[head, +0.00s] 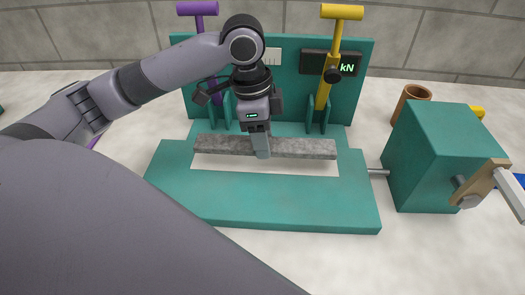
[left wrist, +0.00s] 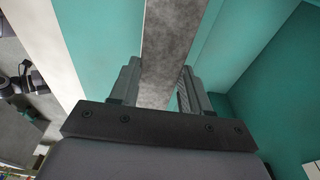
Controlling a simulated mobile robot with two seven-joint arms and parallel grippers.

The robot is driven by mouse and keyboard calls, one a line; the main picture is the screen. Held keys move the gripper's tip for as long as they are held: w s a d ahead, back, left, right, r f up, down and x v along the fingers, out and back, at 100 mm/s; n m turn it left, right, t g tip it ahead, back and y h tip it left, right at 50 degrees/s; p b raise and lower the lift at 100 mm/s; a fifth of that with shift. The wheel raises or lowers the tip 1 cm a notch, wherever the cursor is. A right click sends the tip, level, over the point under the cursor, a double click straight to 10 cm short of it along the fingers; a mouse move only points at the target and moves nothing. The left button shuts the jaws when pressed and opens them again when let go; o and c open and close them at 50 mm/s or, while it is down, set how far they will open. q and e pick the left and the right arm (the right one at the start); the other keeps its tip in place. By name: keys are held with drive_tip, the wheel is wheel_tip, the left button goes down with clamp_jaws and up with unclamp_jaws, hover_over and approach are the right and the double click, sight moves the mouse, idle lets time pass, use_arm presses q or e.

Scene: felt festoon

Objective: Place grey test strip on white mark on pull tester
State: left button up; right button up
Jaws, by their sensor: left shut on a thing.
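The grey test strip (head: 310,148) is a long mottled bar lying left to right across the teal pull tester (head: 270,205). My left gripper (head: 261,150) points down and is shut on the strip near its middle. In the left wrist view, the strip (left wrist: 167,45) runs between the two fingers of my left gripper (left wrist: 158,88). A white mark (head: 225,176) shows on the tester's bed just in front of the strip. The strip hides its back part. I cannot tell whether the strip touches the bed.
A purple lever (head: 198,12) and a yellow lever (head: 341,14) stand at the tester's back panel, with a kN display (head: 346,68). At the right are a teal box (head: 440,150) with a crank (head: 480,185) and a brown cup (head: 412,100). Open table lies in front right.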

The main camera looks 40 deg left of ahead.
use_arm(q)
wheel_tip(320, 180, down, 4)
drive_tip(key=shift+f, duration=0.1)
drive_tip(key=o, duration=1)
drive_tip(key=shift+o, duration=0.2)
drive_tip(key=shift+b, duration=0.3)
drive_tip(key=r, duration=0.4)
drive_tip(key=a+r+p, duration=0.1)
drive_tip(key=r, duration=0.3)
drive_tip(key=s+r, duration=0.1)
drive_tip(key=r, duration=0.3)
drive_tip(key=shift+a+r+p, duration=0.1)
drive_tip(key=shift+a+p, duration=0.15)
drive_tip(key=shift+p, duration=0.1)
